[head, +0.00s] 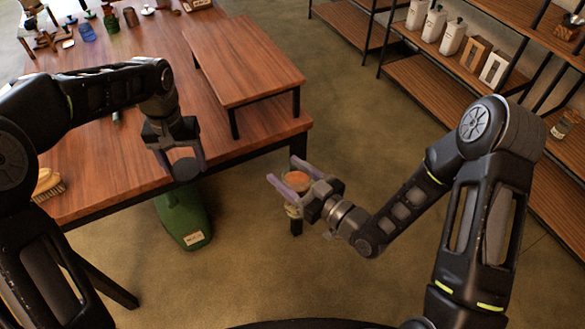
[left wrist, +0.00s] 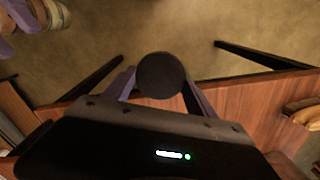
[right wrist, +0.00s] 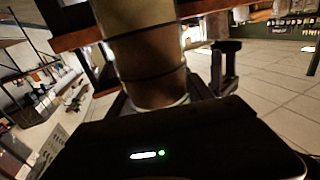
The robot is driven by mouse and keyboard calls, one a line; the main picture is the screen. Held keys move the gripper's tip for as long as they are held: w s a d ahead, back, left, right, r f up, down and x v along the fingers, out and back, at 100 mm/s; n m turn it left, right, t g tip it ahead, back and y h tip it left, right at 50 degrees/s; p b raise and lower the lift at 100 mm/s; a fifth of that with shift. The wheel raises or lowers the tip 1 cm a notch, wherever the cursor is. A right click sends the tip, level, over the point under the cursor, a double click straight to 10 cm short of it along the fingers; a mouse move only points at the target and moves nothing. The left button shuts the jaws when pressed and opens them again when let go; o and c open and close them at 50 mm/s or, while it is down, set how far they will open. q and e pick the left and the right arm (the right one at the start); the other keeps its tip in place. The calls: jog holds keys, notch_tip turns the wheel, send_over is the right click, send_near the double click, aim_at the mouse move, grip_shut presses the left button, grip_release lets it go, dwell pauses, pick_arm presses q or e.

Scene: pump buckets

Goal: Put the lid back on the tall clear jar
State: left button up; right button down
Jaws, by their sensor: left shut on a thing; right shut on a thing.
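The lid is a small dark round disc, held in my left gripper (head: 185,168) above the table's front edge. In the left wrist view the lid (left wrist: 161,76) sits flat between the fingertips. The tall clear jar (head: 297,181) is held in my right gripper (head: 291,187), in front of the table's right corner, with its orange-brown top facing up between the fingers. The jar (right wrist: 142,55) fills the middle of the right wrist view as a brownish cylinder. The lid is apart from the jar, to its left. The jar's lower part is partly hidden in the head view.
The wooden table (head: 115,160) carries a low wooden riser (head: 240,65), a brush (head: 48,186) and several small items at the far left. A green container (head: 184,215) stands under the front edge. Shelves (head: 440,90) with white bottles stand at right. The floor between is clear.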

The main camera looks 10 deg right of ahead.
pick_arm(q)
jog(key=d+r+m, duration=0.3)
jog(key=d, duration=1.2)
jog(key=m, duration=0.1)
send_near(297, 192)
jog(key=w+r, duration=0.3)
jog(key=w, duration=0.1)
jog(key=shift+s+d+f, duration=0.1)
jog(key=shift+s+d, duration=0.05)
jog(key=shift+d, duration=0.15)
jog(key=shift+f, duration=0.1)
jog(key=shift+f, duration=1.95)
jog(key=shift+f, duration=0.1)
jog(key=shift+f, duration=0.75)
